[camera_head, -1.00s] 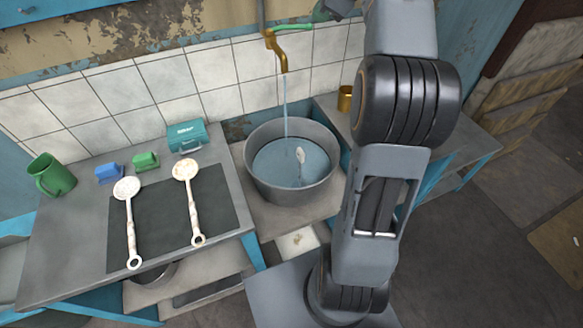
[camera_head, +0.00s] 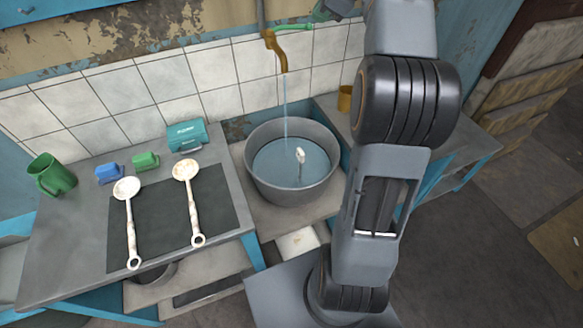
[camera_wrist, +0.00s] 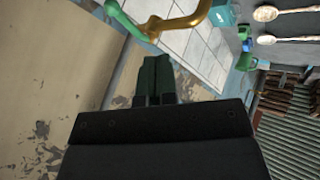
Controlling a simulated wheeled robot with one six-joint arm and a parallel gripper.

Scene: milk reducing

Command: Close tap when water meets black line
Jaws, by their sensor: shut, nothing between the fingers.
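The brass tap (camera_head: 279,50) on the tiled wall pours a thin stream of water (camera_head: 285,112) into a large grey pot (camera_head: 262,180). Its green handle (camera_head: 298,26) points right. The pot holds blue-tinted water (camera_head: 275,163), with a small white object (camera_head: 301,157) standing in it. I cannot make out a black line. My gripper (camera_wrist: 157,68) is shut and empty, its dark fingers close to the brass tap (camera_wrist: 190,22) and the green handle (camera_wrist: 122,18) in the wrist view. I cannot tell whether they touch. In the head view it is mostly hidden at the top edge.
A brass cup (camera_head: 345,99) stands right of the pot.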

